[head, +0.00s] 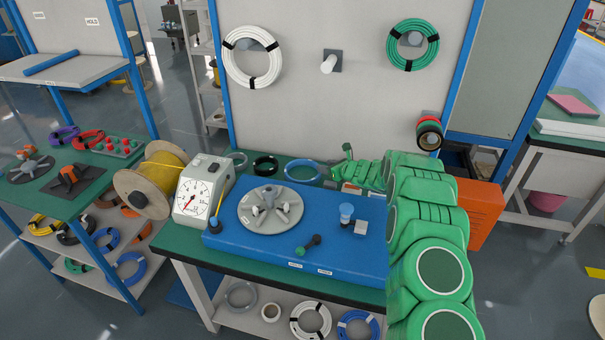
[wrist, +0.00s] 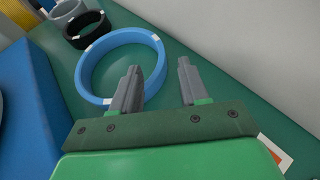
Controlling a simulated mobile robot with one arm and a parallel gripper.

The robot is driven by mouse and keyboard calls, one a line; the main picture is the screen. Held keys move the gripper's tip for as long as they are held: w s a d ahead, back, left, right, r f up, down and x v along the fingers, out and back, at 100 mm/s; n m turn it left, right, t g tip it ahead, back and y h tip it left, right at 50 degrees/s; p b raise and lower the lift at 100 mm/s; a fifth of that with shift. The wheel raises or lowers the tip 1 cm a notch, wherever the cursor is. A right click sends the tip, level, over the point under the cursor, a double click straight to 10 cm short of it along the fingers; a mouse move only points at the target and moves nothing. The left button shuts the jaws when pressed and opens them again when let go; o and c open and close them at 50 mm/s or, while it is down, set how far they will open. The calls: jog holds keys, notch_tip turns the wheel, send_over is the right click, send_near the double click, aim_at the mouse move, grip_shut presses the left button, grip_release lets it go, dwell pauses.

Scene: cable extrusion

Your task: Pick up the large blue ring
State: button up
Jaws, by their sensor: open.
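The large blue ring (head: 289,173) lies flat on the green tabletop behind the blue machine base. It shows large in the wrist view (wrist: 122,37), with light bands on its rim. My gripper (wrist: 157,75) is open and empty, its two grey fingers apart. In the wrist view the left finger overlaps the ring's opening and lower right rim, and the right finger is outside the ring. The ring's right rim shows between the fingers. I cannot tell how high the fingertips are above it. In the head view my gripper is small beside the ring's right side.
A black ring (head: 265,165) and a grey ring (head: 236,159) lie to the left of the blue ring. The blue machine base (head: 260,250) with a grey disc stands in front. A pale upright panel (head: 330,110) rises behind. An orange box (head: 480,212) is at the right.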

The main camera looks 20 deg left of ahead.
aim_at(316, 164)
jog(key=shift+x, duration=2.1)
jog(key=shift+w+a+f, duration=0.3)
jog(key=shift+w+a, duration=0.05)
jog(key=shift+a, duration=0.15)
jog(key=shift+w+a, duration=0.2)
jog(key=shift+a, duration=0.1)
grip_shut()
